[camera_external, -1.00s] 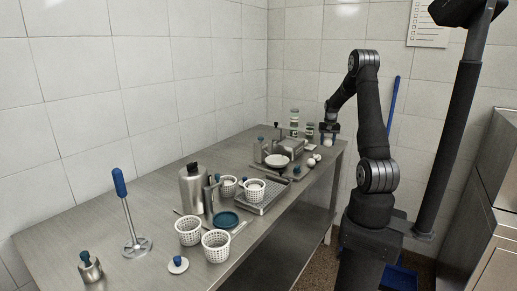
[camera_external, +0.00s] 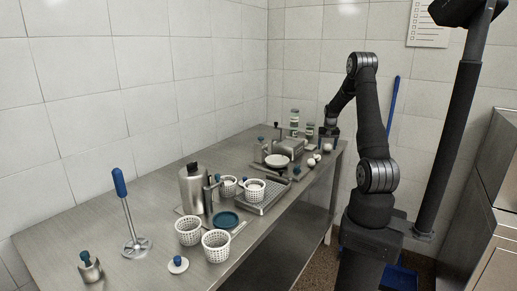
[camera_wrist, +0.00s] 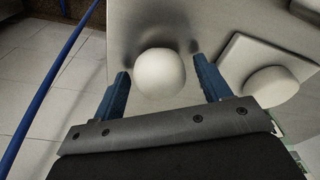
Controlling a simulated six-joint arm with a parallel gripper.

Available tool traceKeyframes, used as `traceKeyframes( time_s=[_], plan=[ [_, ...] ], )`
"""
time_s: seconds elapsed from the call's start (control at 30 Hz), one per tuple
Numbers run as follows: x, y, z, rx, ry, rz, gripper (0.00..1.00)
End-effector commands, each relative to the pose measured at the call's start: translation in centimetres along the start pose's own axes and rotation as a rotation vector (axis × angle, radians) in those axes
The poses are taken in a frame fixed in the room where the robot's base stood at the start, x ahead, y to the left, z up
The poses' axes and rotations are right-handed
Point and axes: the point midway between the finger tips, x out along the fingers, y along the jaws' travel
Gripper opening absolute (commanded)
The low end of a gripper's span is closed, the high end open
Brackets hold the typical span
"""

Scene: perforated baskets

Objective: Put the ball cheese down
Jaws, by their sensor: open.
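A white ball cheese (camera_wrist: 160,73) sits between the two blue fingers of my gripper (camera_wrist: 163,88) in the wrist view, with a gap on each side. It appears to rest on the steel table (camera_wrist: 128,22). In the external view, my gripper (camera_external: 328,138) is low over the far right end of the table, and the ball cheese (camera_external: 327,147) shows just below it. My gripper is open.
Jars (camera_external: 294,118) stand behind. Perforated white baskets (camera_external: 215,245) stand nearer the camera. The table's edge is close to my gripper.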

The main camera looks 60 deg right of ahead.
Motion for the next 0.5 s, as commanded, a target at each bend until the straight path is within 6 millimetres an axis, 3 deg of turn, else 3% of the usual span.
traceKeyframes(
  time_s=[0.17,0.5],
  plan=[
    [-2.4,0.0,-0.1,0.0,0.005,-0.001,0.7],
    [-9.5,0.0,-0.1,0.0,0.003,-0.001,0.7]
  ],
)
